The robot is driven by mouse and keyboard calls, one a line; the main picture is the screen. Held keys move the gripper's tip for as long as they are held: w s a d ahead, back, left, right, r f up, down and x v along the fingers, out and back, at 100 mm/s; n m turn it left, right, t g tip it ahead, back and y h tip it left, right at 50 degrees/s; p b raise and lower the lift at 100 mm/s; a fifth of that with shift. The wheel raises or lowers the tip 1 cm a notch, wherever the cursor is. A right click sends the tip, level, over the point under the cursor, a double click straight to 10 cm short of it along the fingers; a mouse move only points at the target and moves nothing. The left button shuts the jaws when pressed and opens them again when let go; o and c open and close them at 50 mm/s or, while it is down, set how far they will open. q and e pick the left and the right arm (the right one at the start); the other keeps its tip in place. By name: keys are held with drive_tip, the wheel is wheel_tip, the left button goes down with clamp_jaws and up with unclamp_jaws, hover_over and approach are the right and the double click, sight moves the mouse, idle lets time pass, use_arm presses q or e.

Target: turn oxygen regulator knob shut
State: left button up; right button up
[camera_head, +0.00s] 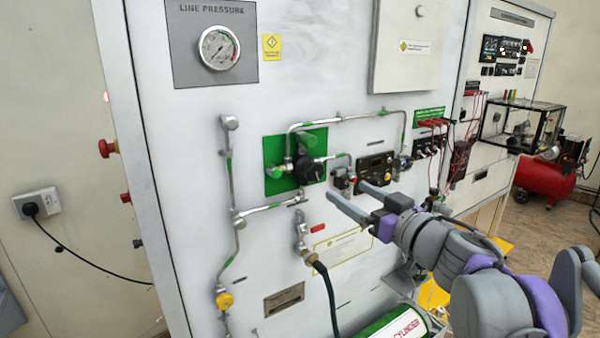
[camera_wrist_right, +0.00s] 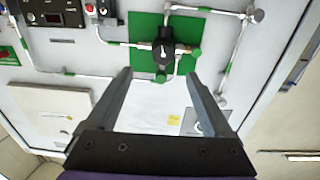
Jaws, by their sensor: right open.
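The oxygen regulator with its black knob (camera_head: 308,169) sits on a green square plate (camera_head: 274,158) on the upright white panel. In the right wrist view the black knob (camera_wrist_right: 163,42) with a white mark shows beyond the fingertips, near the middle top. My right gripper (camera_head: 345,198) is open and empty, to the right of and below the knob in the head view, apart from it. In the right wrist view its two fingers (camera_wrist_right: 158,80) are spread wide with the knob roughly between their lines. My left gripper is in neither view.
Metal pipes (camera_head: 230,180) run over the panel around the regulator. A small black control box (camera_head: 375,168) sits right of the knob, and a black hose (camera_head: 328,290) hangs below. A pressure gauge (camera_head: 219,48) is above.

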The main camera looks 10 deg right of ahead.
sight(317, 173)
drive_tip(key=shift+y, duration=0.3)
drive_tip(key=x, duration=1)
drive_tip(key=shift+w+a+p, duration=0.3)
drive_tip(key=shift+p, duration=0.1)
clamp_jaws()
